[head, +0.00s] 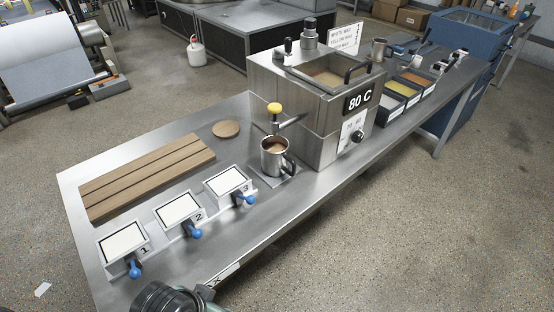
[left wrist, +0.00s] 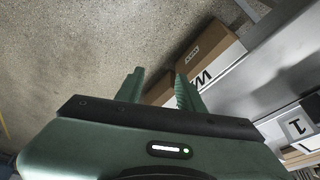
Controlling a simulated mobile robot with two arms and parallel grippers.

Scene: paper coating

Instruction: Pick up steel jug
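The steel jug (head: 271,160) stands upright under the yellow-knobbed tap of the heated steel tank (head: 300,115), on a small square plate. It holds brown liquid, and its dark handle faces right and toward the front. My left gripper (left wrist: 160,76) shows in the left wrist view with its two green fingers apart and nothing between them. The jug is not in that view. Part of my arm shows at the bottom edge of the head view, well short of the jug. My right gripper is not in view.
Three numbered stations with white sheets (head: 124,242) and blue-knobbed levers line the bench front. A slatted wooden board (head: 150,175) and a round wooden disc (head: 226,129) lie behind. Another steel cup (head: 379,49) stands beyond the tank. Cardboard boxes (left wrist: 208,55) sit low beside the bench.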

